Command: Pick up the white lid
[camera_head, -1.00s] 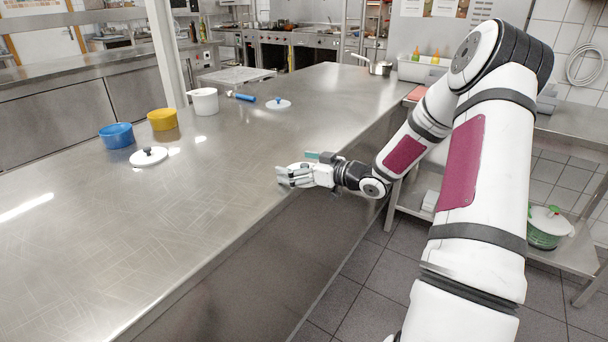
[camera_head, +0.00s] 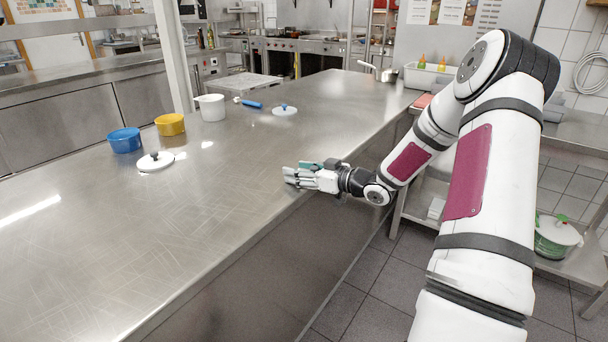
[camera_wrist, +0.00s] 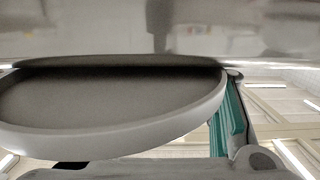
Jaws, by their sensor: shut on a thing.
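My gripper (camera_head: 296,178) is at the right edge of the steel counter, its fingers pointing left. In the wrist view a pale round disc with a raised rim, the white lid (camera_wrist: 160,132), fills the lower left close to the camera. A teal finger pad (camera_wrist: 232,118) presses near its right end; the other finger is hidden. The jaws are shut on the lid. In the head view the held lid is hard to tell from the white fingers.
A blue pot (camera_head: 124,142), a yellow pot (camera_head: 170,126) and a white pot (camera_head: 211,110) stand along the counter's far left. The near counter (camera_head: 150,235) is clear.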

